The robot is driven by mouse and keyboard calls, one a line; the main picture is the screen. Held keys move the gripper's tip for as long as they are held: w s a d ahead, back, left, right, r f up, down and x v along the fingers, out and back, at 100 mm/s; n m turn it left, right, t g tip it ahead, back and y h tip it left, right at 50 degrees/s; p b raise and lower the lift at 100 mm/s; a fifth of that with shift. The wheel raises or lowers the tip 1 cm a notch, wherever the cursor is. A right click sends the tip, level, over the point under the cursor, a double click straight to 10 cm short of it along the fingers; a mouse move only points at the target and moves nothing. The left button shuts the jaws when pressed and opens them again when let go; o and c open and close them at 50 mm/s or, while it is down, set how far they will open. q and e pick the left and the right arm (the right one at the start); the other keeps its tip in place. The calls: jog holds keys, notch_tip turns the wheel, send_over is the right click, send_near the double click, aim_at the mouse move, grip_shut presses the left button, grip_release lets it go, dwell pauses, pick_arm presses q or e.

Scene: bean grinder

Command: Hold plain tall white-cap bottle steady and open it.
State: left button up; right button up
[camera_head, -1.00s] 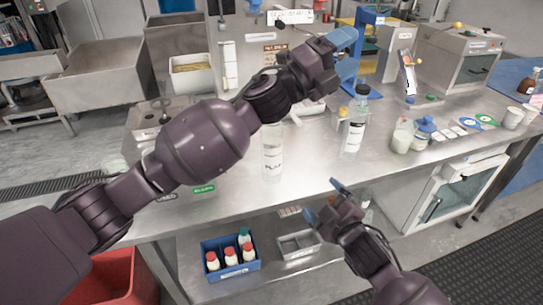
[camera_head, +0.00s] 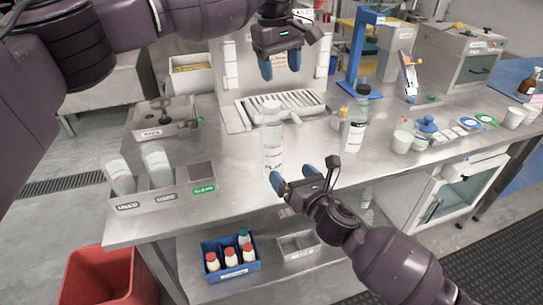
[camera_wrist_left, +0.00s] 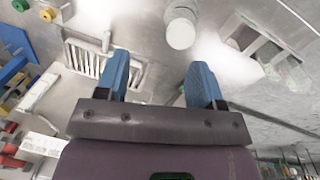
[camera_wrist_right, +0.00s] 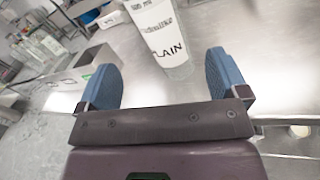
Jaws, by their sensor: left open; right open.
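The plain tall white-cap bottle (camera_head: 271,145) stands upright on the steel table in the head view. It is clear, with a white cap (camera_head: 271,107) and a label. In the right wrist view the bottle (camera_wrist_right: 160,35) shows its "PLAIN" label ahead of and between the fingers. In the left wrist view its white cap (camera_wrist_left: 181,33) is seen from above, beyond the fingers. My left gripper (camera_head: 280,68) is open and empty, pointing down above and behind the bottle. My right gripper (camera_head: 305,176) is open and empty at the table's front edge, before the bottle. Neither touches it.
A slatted rack (camera_head: 290,102) lies behind the bottle. A dark-capped bottle (camera_head: 355,125) stands to its right. A steel holder marked USED and CLEAN (camera_head: 165,200) is at the left front. A blue stand (camera_head: 357,60) rises at the back. Bare table surrounds the bottle.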

aim_at(271, 151)
pick_arm(q)
jog(key=shift+s+a+m+y, duration=0.1)
jog(key=shift+a+m+y, duration=0.35)
jog(key=shift+a, duration=0.25)
jog(key=shift+s+a+m+g, duration=0.2)
jog(key=shift+a+m+g, duration=0.1)
jog(key=shift+m, duration=0.35)
pick_arm(e)
jog(key=w+a+n, duration=0.1)
jog(key=w, duration=0.2)
jog(key=w+a, duration=0.2)
jog(key=w, duration=0.1)
jog(key=w+a+n, duration=0.1)
jog(key=w+a, duration=0.1)
jog(key=w, duration=0.1)
jog(key=shift+w+a+n, duration=0.15)
jog(key=shift+w+n, duration=0.05)
jog(key=shift+n, duration=0.1)
